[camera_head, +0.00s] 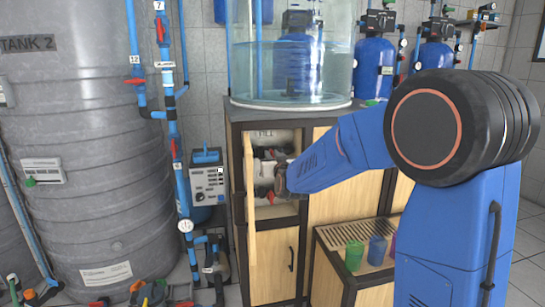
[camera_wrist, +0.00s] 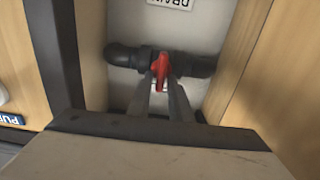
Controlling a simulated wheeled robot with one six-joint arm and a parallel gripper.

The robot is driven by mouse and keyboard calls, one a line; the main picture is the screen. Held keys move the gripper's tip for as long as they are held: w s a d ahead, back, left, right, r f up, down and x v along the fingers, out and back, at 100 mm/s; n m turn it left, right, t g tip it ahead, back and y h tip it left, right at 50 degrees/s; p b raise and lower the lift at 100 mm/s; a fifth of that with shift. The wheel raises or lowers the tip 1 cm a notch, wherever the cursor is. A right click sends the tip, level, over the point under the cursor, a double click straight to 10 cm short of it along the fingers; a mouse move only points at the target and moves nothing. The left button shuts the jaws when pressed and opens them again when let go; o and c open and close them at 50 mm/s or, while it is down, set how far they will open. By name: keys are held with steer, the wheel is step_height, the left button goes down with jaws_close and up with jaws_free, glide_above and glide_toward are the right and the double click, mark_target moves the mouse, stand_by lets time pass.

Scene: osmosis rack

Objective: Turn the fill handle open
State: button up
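In the wrist view a red handle (camera_wrist: 161,69) sits on a black pipe valve (camera_wrist: 200,66) against a white panel. An upside-down label reading DRAIN (camera_wrist: 170,2) is at the top edge of this view. The two fingers of my gripper (camera_wrist: 165,84) lie close together, one on each side of the red handle. Whether they touch it I cannot tell. In the head view my gripper (camera_head: 280,180) reaches into the open cabinet compartment. A FILL label (camera_head: 265,133) shows at its top. A red handle (camera_head: 270,198) shows low in it; my gripper hides part of the valves.
A clear water tank (camera_head: 290,70) stands on top. Colored cups (camera_head: 377,250) stand on a slatted tray to the lower right.

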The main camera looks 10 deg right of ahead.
jaws_close()
steer(key=shift+n, duration=0.4)
steer(key=shift+a+f+n, duration=0.25)
steer(key=shift+n, duration=2.6)
steer(key=shift+a+f+n, duration=0.25)
steer(key=shift+f+n, duration=0.05)
steer(key=shift+n, duration=2.6)
steer(key=shift+a+f+n, duration=0.25)
steer(key=shift+n, duration=2.6)
steer(key=shift+o, duration=2.2)
jaws_free()
